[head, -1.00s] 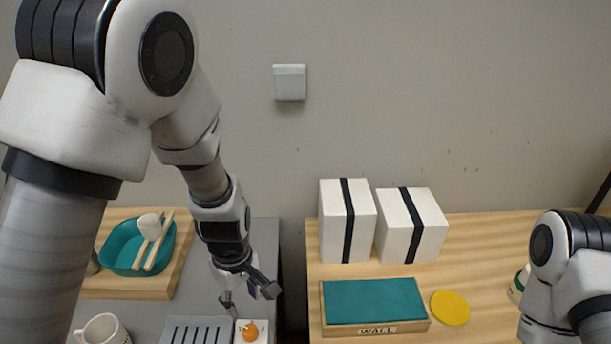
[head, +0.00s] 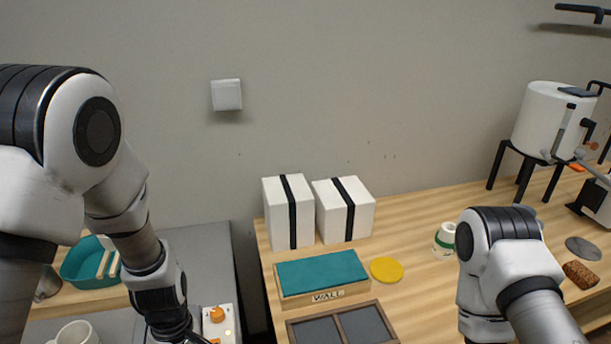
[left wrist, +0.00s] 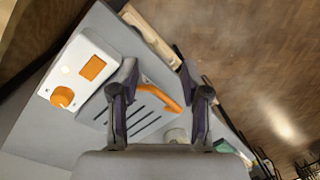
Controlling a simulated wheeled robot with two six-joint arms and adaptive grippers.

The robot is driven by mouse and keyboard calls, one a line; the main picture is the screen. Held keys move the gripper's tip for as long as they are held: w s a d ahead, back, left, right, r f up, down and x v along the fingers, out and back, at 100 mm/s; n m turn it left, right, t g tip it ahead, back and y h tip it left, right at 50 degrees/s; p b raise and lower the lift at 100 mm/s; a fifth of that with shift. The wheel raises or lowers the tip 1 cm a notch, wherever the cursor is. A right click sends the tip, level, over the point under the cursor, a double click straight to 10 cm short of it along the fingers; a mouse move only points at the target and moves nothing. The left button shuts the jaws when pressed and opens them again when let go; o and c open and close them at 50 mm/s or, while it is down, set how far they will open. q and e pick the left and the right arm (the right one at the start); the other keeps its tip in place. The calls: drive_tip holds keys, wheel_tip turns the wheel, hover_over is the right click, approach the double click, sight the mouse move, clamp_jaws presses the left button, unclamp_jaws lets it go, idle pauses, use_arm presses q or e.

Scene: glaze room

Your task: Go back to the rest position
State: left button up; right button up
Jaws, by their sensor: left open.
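My left arm comes in from the left in the head view, and its gripper is mostly cut off by the bottom edge. In the left wrist view my left gripper (left wrist: 158,82) is open, its two dark fingers apart. An orange curved handle (left wrist: 162,96) shows between and beyond the fingers, over a slotted plate (left wrist: 146,115); I cannot tell how far below them it lies. A white control box (head: 219,324) with an orange knob is beside the left wrist in the head view. It also shows in the left wrist view (left wrist: 78,70). My right arm is at the right, its gripper hidden.
A teal-topped block marked WALL (head: 322,273), a yellow disc (head: 386,270), a dark two-part tray (head: 343,328) and two white boxes (head: 289,212) (head: 343,208) occupy the wooden table. A white cup (head: 445,241) is near my right arm. A mug (head: 75,334) stands bottom left.

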use_arm(q)
drive_tip(key=s+a+f+m+g, duration=0.35)
drive_tip(key=s+f+m, duration=0.25)
drive_tip(key=s+f, duration=1.2)
drive_tip(key=w+m+t, duration=0.1)
drive_tip(key=m+t, duration=0.1)
drive_tip(key=m, duration=0.1)
drive_tip(key=w+r+m+t, duration=0.1)
drive_tip(key=w+m+t, duration=0.1)
drive_tip(key=t, duration=0.1)
drive_tip(key=shift+w+d+r+m, duration=0.1)
drive_tip(key=shift+w+m, duration=0.05)
drive_tip(key=shift+m, duration=0.25)
